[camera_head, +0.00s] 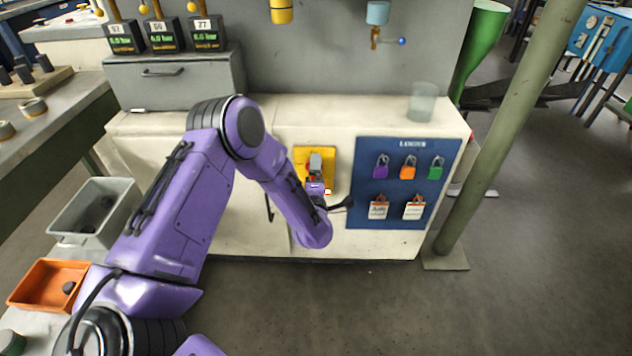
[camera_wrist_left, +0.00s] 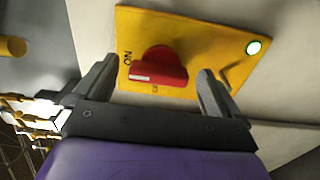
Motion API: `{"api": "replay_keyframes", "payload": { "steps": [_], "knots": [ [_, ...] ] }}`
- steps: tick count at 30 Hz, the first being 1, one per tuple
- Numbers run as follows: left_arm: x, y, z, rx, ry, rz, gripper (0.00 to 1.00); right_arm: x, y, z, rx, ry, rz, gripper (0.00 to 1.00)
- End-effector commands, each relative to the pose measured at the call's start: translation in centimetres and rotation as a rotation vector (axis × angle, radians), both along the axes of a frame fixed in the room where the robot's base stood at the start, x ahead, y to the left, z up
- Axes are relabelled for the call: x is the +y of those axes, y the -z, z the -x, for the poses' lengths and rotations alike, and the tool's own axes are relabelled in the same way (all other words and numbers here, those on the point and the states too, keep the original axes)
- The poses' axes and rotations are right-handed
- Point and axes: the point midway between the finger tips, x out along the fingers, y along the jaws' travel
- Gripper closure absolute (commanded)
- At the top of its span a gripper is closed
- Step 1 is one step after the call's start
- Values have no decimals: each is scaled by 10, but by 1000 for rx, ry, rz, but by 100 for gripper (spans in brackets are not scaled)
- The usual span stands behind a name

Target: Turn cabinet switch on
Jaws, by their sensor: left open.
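The cabinet switch is a red rotary knob (camera_wrist_left: 158,68) on a yellow plate (camera_wrist_left: 185,28); the plate also shows on the cabinet front in the head view (camera_head: 300,156). In the left wrist view the word ON is printed left of the knob, and a round lamp glows whitish green at the plate's right corner. My left gripper (camera_wrist_left: 157,72) is open, with one finger on each side of the knob; contact cannot be told. In the head view my left gripper (camera_head: 316,165) covers much of the plate. My right gripper is not in view.
A blue lockout board (camera_head: 405,215) with several padlocks and tags hangs right of the switch. A glass (camera_head: 423,103) stands on the cabinet top. A green post (camera_head: 500,130) rises at the right. A grey bin (camera_head: 95,205) and orange bin (camera_head: 35,283) sit at the left.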

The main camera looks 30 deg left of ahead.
Motion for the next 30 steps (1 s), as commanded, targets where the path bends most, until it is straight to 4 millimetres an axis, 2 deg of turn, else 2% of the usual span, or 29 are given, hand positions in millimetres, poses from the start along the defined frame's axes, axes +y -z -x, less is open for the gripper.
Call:
{"api": "replay_keyframes", "payload": {
  "steps": [9,13,17,30],
  "knots": [
    [-39,0,61,5,6,-2,2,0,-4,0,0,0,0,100],
    [-49,0,77,2,5,-2,2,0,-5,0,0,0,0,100],
    [-52,0,83,2,2,-1,2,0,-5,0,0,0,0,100],
    [-52,0,83,2,2,-2,2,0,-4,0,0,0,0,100]
  ]
}}
